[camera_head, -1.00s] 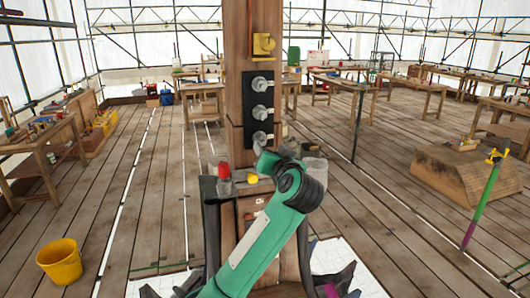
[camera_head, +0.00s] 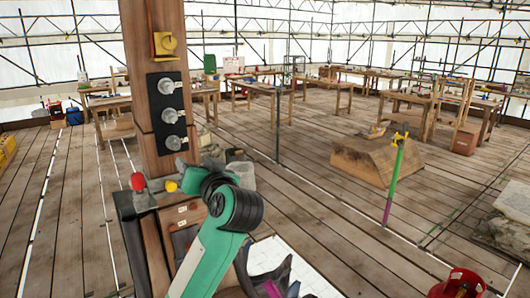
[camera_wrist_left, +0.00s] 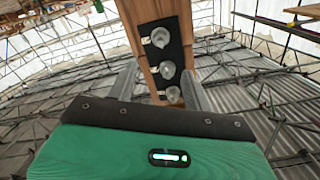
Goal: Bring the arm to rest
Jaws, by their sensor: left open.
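My left arm, green with a black joint, reaches up from the bottom of the head view. Its gripper (camera_head: 196,178) is near the lower front of a wooden post (camera_head: 158,70), mostly hidden by my own wrist. In the left wrist view the two grey fingers (camera_wrist_left: 160,72) are spread, with nothing held between them. Beyond them is the post with a black panel (camera_head: 165,112) carrying three round grey knobs; the panel also shows in the wrist view (camera_wrist_left: 161,28). My right gripper does not show.
A yellow fitting (camera_head: 165,43) is on the post above the panel. A red object (camera_head: 138,182) and a yellow one (camera_head: 171,186) are by its lower part. A wooden block (camera_head: 377,160), a green and purple pole (camera_head: 394,180) and a red canister (camera_head: 458,283) stand right. Open plank floor lies between.

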